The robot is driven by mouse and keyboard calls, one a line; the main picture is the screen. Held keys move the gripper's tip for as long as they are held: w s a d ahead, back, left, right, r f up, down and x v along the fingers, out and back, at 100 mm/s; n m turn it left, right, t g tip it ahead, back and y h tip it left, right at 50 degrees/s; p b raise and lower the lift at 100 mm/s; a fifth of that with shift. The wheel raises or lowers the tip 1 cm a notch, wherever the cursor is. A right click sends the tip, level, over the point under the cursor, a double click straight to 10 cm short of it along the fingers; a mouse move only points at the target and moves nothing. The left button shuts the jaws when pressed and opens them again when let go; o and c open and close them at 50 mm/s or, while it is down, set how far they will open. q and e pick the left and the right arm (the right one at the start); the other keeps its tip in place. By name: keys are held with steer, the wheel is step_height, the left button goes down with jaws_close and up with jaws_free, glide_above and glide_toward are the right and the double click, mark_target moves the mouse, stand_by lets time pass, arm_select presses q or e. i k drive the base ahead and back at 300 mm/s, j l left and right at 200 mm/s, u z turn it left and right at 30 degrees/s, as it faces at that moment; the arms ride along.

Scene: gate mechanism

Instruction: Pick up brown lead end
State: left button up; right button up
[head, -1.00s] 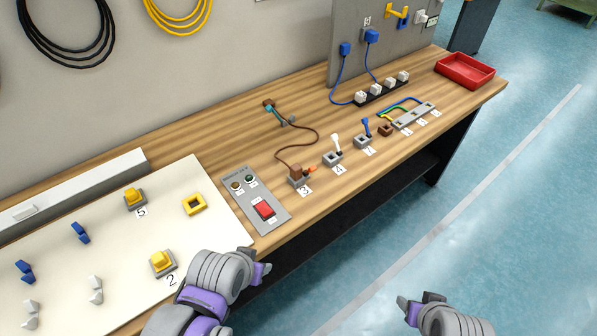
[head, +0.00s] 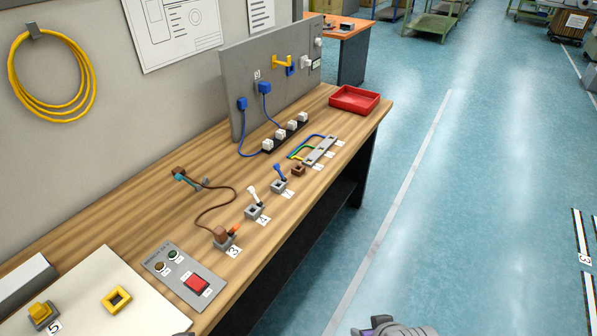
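The brown lead (head: 228,196) lies on the wooden bench in a loose curve. One end meets a brown block (head: 221,236) with an orange piece, beside the label 3. Its far end (head: 179,171) is a small brown piece by a teal part, lying flat near the back of the bench. My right gripper (head: 372,330) shows only in part at the bottom edge, over the floor and well away from the lead. Its fingertips are cut off, so its opening is unclear. My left gripper is out of view.
A control panel (head: 183,277) with a red switch lies on the bench at the front left. White and blue levers stand right of the brown block. A red tray (head: 354,100) sits at the far end. An upright grey board (head: 240,110) borders the back.

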mark_target(219, 233)
steer(key=u, duration=0.6)
steer(key=i+l+u, duration=0.15)
steer(key=l+u, duration=1)
steer(key=l, duration=1.45)
steer(key=i+j+z, duration=0.15)
steer(key=j+z, duration=0.15)
steer(key=z, duration=0.15)
